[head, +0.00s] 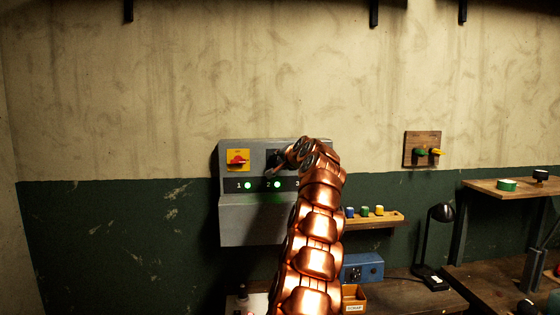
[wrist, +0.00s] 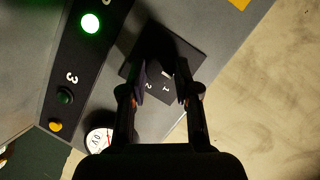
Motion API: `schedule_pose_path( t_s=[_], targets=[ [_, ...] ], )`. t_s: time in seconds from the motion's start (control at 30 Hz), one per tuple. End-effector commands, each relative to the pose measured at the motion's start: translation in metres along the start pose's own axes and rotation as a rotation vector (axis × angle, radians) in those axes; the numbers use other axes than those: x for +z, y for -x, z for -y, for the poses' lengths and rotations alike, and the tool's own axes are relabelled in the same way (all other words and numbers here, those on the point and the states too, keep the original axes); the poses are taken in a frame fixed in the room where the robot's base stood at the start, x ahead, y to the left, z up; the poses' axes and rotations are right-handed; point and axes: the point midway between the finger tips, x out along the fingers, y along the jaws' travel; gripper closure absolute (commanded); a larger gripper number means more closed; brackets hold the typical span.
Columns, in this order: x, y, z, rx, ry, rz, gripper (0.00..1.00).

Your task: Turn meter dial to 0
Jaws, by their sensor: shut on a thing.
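The meter dial (wrist: 155,76) is a dark knob on a square black plate (wrist: 188,58) marked with white numerals 1 and 2, on the grey panel. In the wrist view my gripper (wrist: 161,92) has its two fingers on either side of the knob and is shut on it. A pale pointer mark shows between the fingers near the 1. No 0 mark is visible; part of the plate is hidden by the fingers and shadow. In the head view my gripper (head: 279,160) is at the panel (head: 246,218), and my copper arm hides the panel's right part.
A red switch (head: 238,160) on a yellow plate sits left of the dial. Green lamps 1 (head: 248,186) and 2 (head: 277,185) glow; lamp 3 (wrist: 64,96) is dark. A white round meter (wrist: 98,139) is partly visible. A shelf with coloured knobs (head: 379,210) is to the right.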

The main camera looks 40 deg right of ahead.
Motion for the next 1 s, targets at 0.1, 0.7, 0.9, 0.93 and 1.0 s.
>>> schedule_pose_path(
  t_s=[0.1,0.7,0.9,0.93,1.0],
  targets=[
    [0.0012,-0.0006,-0.0001,0.004,0.008,0.002,1.00],
    [0.0009,-0.0006,-0.0002,0.004,0.008,0.001,0.44],
    [0.0006,-0.0004,-0.0001,0.003,0.008,0.001,0.44],
    [0.0007,-0.0003,0.0000,0.003,0.007,0.001,0.44],
    [0.0005,0.0001,0.0001,0.003,0.007,0.000,0.44]
  ],
)
